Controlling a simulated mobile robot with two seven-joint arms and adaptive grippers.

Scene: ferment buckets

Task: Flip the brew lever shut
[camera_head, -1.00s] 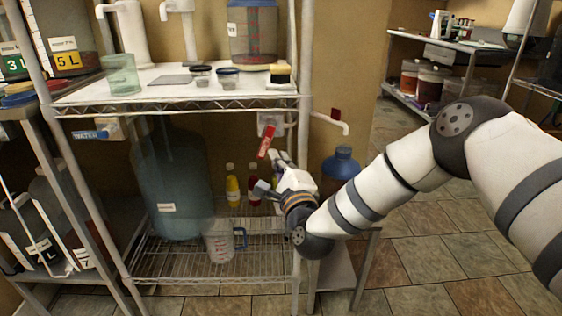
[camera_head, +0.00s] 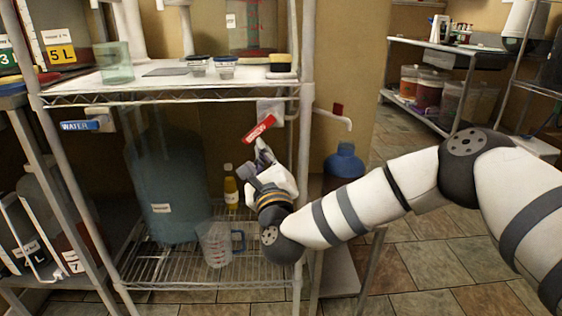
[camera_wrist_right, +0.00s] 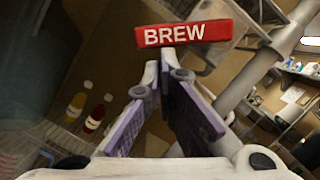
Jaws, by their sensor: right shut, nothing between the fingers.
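The red brew lever (camera_head: 259,129) hangs under the upper shelf, in front of a pale valve body (camera_head: 270,107). It slants, its left end lower than its right. In the right wrist view the lever (camera_wrist_right: 184,33) shows its white BREW lettering just beyond the fingertips. My right gripper (camera_head: 261,148) is right below the lever, pointing up. In the wrist view its fingers (camera_wrist_right: 163,65) converge at the tips, shut with nothing between them. Whether they touch the lever, I cannot tell. My left gripper is not in view.
A blue WATER lever (camera_head: 80,126) is at the left under the same shelf. A large translucent vessel (camera_head: 165,190) and a measuring jug (camera_head: 216,244) stand on the wire shelf below. The rack's white post (camera_head: 305,60) is close right of the lever.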

